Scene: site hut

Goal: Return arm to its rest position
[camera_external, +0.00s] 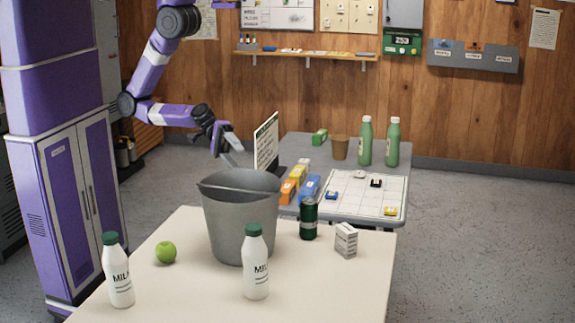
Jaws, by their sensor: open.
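My purple and white arm (150,80) comes down from the top left and bends to the right. My gripper (228,150) hangs in the air behind the near table, left of an upright sign board on the grey table. Its jaws are open and I see nothing between them. It appears above and behind the grey bucket (238,220), apart from it.
The cream table (345,285) holds the bucket, two milk bottles (256,265) (117,272), a green apple (165,252), a dark can (308,218) and a small box (346,240). The grey table behind carries green bottles (365,142), a brown cup (340,148) and the sign (266,145).

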